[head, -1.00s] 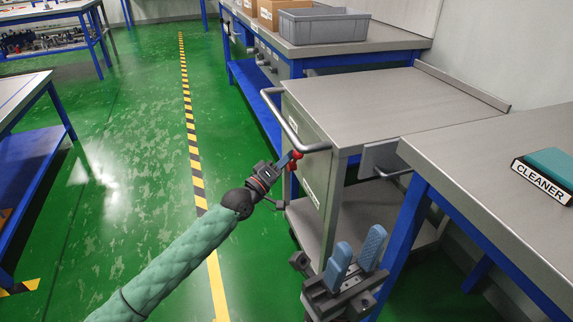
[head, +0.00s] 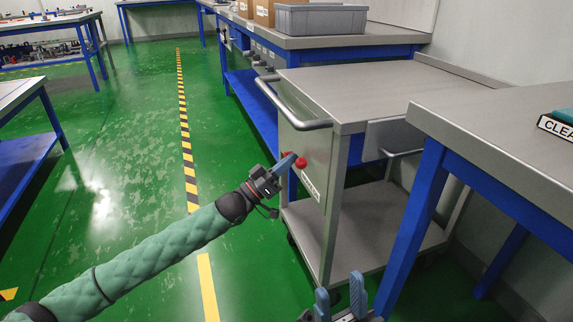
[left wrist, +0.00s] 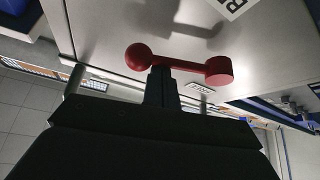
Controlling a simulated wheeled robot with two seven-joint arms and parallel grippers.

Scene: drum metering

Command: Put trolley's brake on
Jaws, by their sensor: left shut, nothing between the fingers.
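The trolley (head: 365,90) is a grey metal cart with a bar handle (head: 300,118) on its near end. Its red brake lever (head: 301,162) is on the end panel below the handle. In the left wrist view the lever (left wrist: 190,65) has a round ball at left and a cylindrical hub at right, joined by a bar. My left gripper (head: 287,162) is shut and empty, its fingertips at the bar between ball and hub. Contact is unclear. The fingers partly hide the lever. My right gripper (head: 339,298) is open at the bottom, its blue fingers apart, partly cut off.
A steel bench with blue legs (head: 500,125) stands close to the trolley's right, bearing a cleaner box (head: 558,127). Another bench behind holds a grey bin (head: 320,18) and cardboard boxes. The green floor (head: 120,140) at left is open, with a yellow-black line.

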